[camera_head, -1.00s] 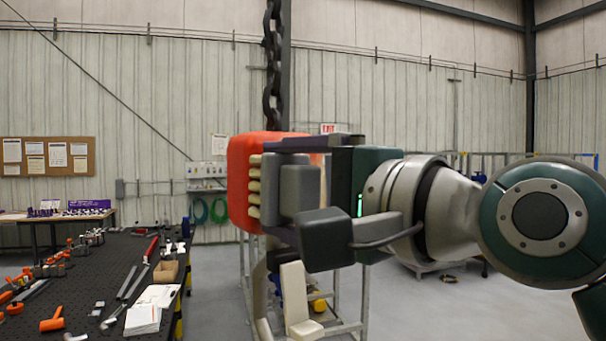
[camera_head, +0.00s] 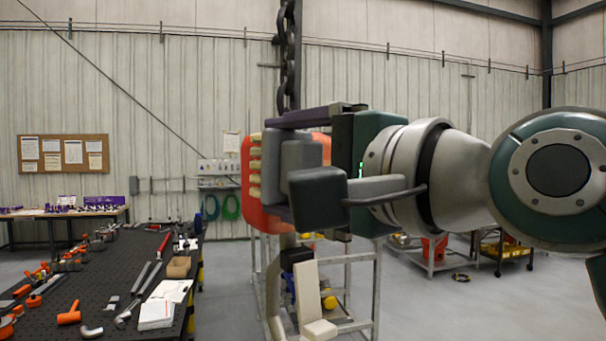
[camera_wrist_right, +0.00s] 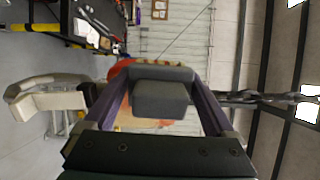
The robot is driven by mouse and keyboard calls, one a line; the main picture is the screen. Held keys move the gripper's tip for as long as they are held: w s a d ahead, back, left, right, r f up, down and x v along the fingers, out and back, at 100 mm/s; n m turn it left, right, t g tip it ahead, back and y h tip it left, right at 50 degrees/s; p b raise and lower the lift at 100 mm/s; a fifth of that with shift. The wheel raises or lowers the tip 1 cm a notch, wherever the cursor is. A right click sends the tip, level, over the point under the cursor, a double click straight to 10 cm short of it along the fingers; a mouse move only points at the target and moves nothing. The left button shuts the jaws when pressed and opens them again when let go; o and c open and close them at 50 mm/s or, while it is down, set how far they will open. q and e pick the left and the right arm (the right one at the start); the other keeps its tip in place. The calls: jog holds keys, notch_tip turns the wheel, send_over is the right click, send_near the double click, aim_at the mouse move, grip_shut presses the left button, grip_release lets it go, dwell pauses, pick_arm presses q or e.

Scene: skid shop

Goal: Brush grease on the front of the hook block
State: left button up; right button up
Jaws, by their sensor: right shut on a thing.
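The orange-red hook block (camera_head: 250,217) hangs from a dark chain (camera_head: 289,60) in the middle of the head view. My right gripper (camera_head: 292,165) is in front of it, shut on a grey brush (camera_head: 299,158). The brush's cream bristles (camera_head: 256,166) are at the block's face; I cannot tell if they touch. In the right wrist view the brush (camera_wrist_right: 160,98) sits between the two purple fingers, with the block (camera_wrist_right: 122,70) partly hidden behind it. A pale, angular hook-like part (camera_head: 305,290) hangs below the block. Grease cannot be made out. My left gripper is not in view.
A black workbench (camera_head: 110,290) with several tools and papers stands at the left. A grey metal frame (camera_head: 376,285) stands behind and below the block. A further table (camera_head: 40,214) is at the far left. Open floor (camera_head: 225,280) lies between bench and frame.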

jog(key=shift+w+d+b, duration=0.35)
jog(key=shift+w+d, duration=0.6)
jog(key=shift+d, duration=0.3)
jog(key=shift+w+d+b, duration=0.7)
jog(key=shift+w+d, duration=0.45)
jog(key=shift+d, duration=0.25)
jog(key=shift+w+d+f+b, duration=0.1)
jog(key=shift+w+d+b, duration=0.6)
jog(key=shift+d, duration=0.3)
jog(key=shift+w+d, duration=0.25)
jog(key=shift+d, duration=0.2)
jog(key=p+v, duration=0.2)
jog(key=v, duration=0.7)
jog(key=shift+s+a, duration=0.35)
jog(key=shift+a, duration=0.05)
